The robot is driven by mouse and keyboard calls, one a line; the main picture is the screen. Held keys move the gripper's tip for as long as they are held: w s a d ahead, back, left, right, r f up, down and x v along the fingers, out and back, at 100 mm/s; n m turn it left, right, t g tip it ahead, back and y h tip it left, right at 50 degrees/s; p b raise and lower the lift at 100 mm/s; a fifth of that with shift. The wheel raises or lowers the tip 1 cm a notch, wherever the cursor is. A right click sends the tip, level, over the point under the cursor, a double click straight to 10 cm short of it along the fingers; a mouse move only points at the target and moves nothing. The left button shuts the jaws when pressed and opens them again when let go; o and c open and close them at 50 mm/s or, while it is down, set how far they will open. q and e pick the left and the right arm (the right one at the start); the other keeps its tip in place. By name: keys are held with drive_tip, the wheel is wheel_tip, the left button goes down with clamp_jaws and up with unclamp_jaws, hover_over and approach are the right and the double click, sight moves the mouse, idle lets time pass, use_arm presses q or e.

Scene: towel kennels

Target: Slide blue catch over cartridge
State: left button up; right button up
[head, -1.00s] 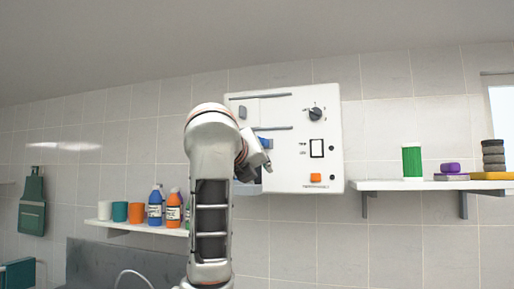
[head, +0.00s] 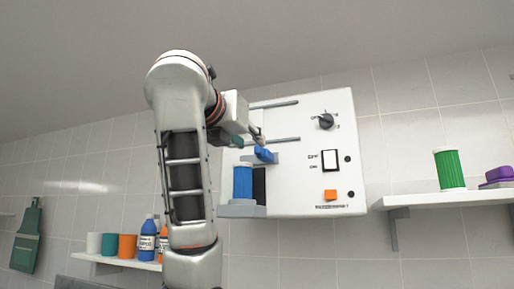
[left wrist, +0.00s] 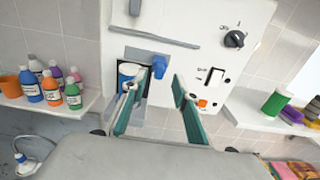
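A blue ribbed cartridge (head: 243,182) stands upright on a grey ledge (head: 242,211) at the left of a white wall panel (head: 300,180), in front of a dark recess. In the left wrist view the cartridge (left wrist: 128,70) shows a pale top. The blue catch (head: 265,155) sits just below the lower grey rail (head: 285,140), above and to the right of the cartridge; it also shows in the left wrist view (left wrist: 147,57). My left gripper (head: 258,137) is close to the catch. In the left wrist view its teal fingers (left wrist: 158,85) are spread, with nothing held between them.
The panel carries a black knob (head: 326,121), a rocker switch (head: 330,160) and an orange button (head: 330,195). A right shelf (head: 450,198) holds a green ribbed cylinder (head: 449,169). A left shelf (head: 115,260) holds cups and bottles.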

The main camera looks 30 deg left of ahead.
sight(257, 147)
use_arm(q)
drive_tip(key=shift+p+x, duration=0.55)
drive_tip(key=shift+x, duration=2.3)
use_arm(e)
drive_tip(key=shift+w+r, duration=0.3)
drive_tip(key=shift+r, duration=0.25)
drive_tip(key=shift+w+r, duration=0.3)
drive_tip(key=shift+r, duration=0.2)
use_arm(q)
clamp_jaws()
